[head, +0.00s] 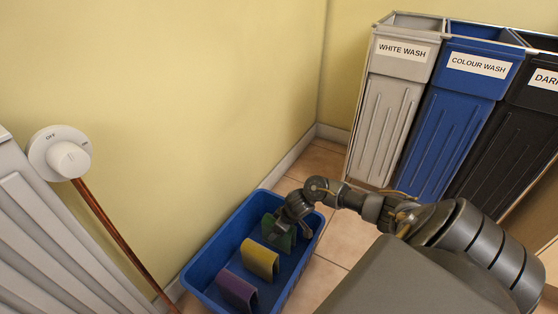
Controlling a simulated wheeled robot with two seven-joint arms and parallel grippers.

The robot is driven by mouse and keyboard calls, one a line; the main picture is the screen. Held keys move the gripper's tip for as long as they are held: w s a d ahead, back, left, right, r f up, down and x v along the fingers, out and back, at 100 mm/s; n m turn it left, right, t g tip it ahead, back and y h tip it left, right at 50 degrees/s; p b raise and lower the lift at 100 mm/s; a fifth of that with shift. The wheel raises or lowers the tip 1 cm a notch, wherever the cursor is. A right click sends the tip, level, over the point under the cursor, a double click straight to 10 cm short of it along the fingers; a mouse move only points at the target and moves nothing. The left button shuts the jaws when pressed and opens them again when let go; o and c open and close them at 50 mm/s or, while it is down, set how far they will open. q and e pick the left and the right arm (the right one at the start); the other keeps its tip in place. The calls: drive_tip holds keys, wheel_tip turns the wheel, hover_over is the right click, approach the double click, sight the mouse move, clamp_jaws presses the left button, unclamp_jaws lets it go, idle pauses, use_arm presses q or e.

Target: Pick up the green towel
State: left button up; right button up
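My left gripper is not in view.
A yellow towel (260,259) and a purple towel (237,290) stand in the same tub, nearer. The tub is beside the wall. Laundry bins (385,122) stand at the right; a radiator (45,240) with a knob (68,159) and copper pipe (118,238) is at the left.

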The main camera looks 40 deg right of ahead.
drive_tip(key=shift+f+p, duration=0.25)
drive_tip(key=shift+p, duration=0.05)
idle(0.5)
drive_tip(key=c, duration=1.1)
